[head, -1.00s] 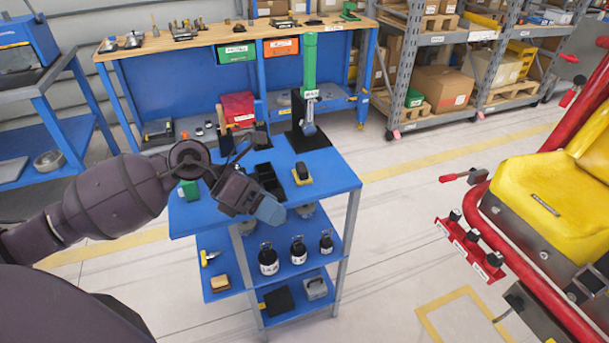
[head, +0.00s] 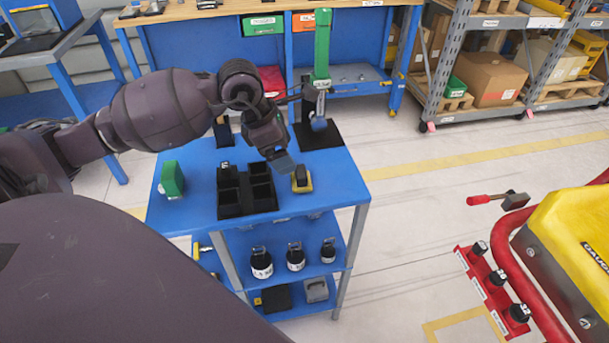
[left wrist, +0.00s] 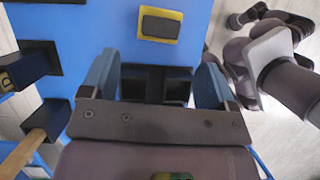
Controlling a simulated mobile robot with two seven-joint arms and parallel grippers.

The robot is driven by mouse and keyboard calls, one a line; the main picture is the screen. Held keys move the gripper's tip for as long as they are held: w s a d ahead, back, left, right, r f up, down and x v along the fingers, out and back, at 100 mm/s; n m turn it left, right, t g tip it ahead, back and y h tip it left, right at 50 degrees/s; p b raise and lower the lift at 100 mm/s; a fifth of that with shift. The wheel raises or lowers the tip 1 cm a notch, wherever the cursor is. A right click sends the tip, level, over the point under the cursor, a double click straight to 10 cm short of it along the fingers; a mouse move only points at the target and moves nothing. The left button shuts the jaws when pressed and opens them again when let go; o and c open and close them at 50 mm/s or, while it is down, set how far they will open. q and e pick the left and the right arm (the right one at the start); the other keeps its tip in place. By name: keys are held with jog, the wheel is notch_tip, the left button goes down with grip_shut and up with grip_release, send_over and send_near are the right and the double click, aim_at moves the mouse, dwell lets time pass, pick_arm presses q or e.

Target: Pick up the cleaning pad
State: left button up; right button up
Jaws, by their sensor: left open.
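A small yellow block with a black top, which looks like the cleaning pad (head: 302,186), lies on the right part of the blue cart top. It also shows at the top of the left wrist view (left wrist: 160,25). My left gripper (head: 281,163) is above the cart, just left of the pad and apart from it. In the left wrist view, the blue fingers of my left gripper (left wrist: 156,85) are spread with nothing held. A black compartment tray (left wrist: 155,70) lies beyond and between them. My right gripper cannot be made out.
The black tray (head: 230,204) sits beside the pad on the cart top (head: 205,158). A green block (head: 172,179) stands at the left, and a green post (head: 322,45) on a black base at the back. Labelled weights (head: 296,257) stand on the lower shelf.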

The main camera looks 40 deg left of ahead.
aim_at(301, 170)
pick_arm(q)
jog(key=shift+x, duration=0.75)
jog(key=shift+w+d+f, duration=0.25)
jog(key=shift+f, duration=0.4)
jog(key=shift+w+d+b+x, duration=0.15)
jog(key=shift+b+x, duration=0.15)
jog(key=shift+x, duration=0.9)
jog(key=shift+w+d+b+x, duration=0.1)
jog(key=shift+b+x, duration=0.15)
jog(key=shift+x, duration=0.9)
jog(key=shift+r, duration=0.15)
jog(key=c, duration=0.8)
jog(key=shift+r, duration=0.5)
jog(key=shift+r+p, duration=1.25)
jog(key=shift+r, duration=8.3)
